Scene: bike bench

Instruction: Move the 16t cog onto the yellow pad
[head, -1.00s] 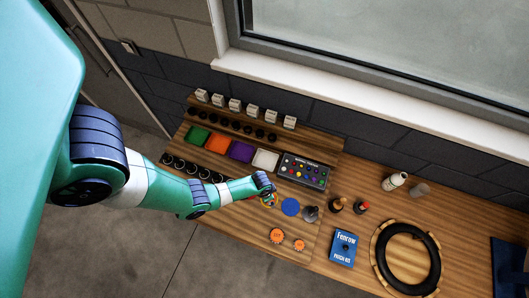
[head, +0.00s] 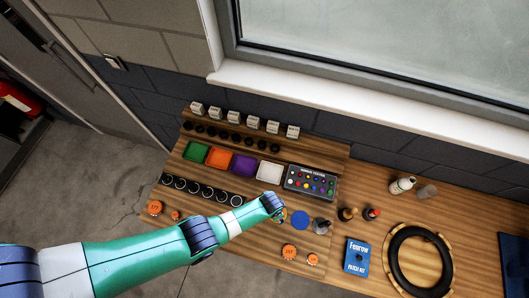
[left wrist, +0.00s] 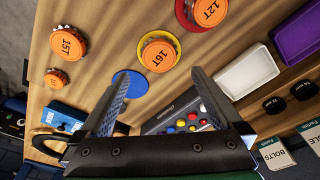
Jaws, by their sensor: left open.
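The orange 16t cog (left wrist: 160,57) sits on the yellow pad (left wrist: 149,35) in the left wrist view; only a thin yellow rim shows around it. My left gripper (left wrist: 160,72) is open and empty, its fingertips apart on either side of the cog's near edge. I cannot tell the exact gap between fingers and cog. In the head view my left gripper (head: 279,216) is just left of the bare blue pad (head: 300,220) and largely hides the cog and yellow pad. The blue pad also shows in the left wrist view (left wrist: 130,84). My right gripper is not in view.
The 12t cog (left wrist: 209,12) sits on a red pad (left wrist: 184,20). The 15t cog (left wrist: 68,43) and a smaller cog (left wrist: 56,78) lie on bare wood.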

